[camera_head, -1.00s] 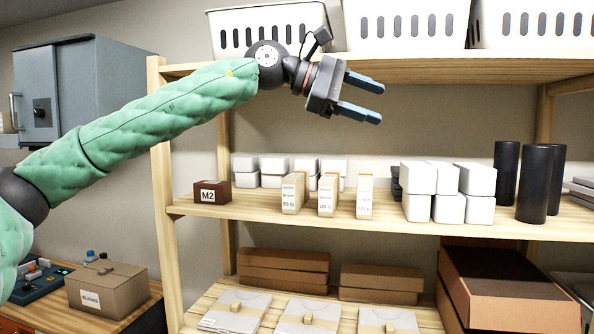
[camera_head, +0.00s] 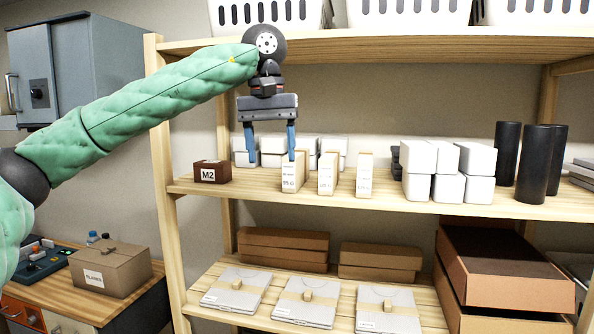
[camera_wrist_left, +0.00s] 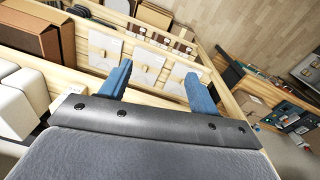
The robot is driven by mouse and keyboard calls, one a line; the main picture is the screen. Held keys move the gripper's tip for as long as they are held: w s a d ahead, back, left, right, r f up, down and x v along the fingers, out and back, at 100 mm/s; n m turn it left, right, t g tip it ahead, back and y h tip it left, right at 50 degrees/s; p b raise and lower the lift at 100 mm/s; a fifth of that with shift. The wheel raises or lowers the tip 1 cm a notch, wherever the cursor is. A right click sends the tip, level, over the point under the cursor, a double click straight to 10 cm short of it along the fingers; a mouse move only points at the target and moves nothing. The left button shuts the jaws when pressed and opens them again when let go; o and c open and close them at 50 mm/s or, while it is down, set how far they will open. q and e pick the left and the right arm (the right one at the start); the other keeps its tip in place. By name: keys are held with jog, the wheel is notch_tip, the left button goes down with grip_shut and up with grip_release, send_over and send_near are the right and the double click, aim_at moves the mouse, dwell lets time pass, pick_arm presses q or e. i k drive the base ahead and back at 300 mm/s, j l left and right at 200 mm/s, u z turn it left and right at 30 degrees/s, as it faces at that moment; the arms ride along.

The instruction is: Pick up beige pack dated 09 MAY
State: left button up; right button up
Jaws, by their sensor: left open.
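Three beige packs stand in a row on the middle shelf: a left one (camera_head: 292,178), a middle one (camera_head: 327,174) and a right one (camera_head: 365,175). Each has printing on its front, too small to read, so I cannot tell which is dated 09 MAY. My left gripper (camera_head: 271,156) is open and empty, fingers pointing down. In the head view its right finger overlaps the top of the left pack; I cannot tell whether they touch. In the left wrist view the blue fingers (camera_wrist_left: 160,84) are wide apart with nothing between them. My right gripper is not in view.
A brown M2 box (camera_head: 212,171) stands left of the packs. White boxes (camera_head: 463,188) and black cylinders (camera_head: 535,164) stand to the right. The upper shelf (camera_head: 400,46) with white baskets is above. Flat grey packages (camera_head: 306,302) lie on the lower shelf.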

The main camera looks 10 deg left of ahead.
aim_at(295, 174)
jog(key=i, duration=1)
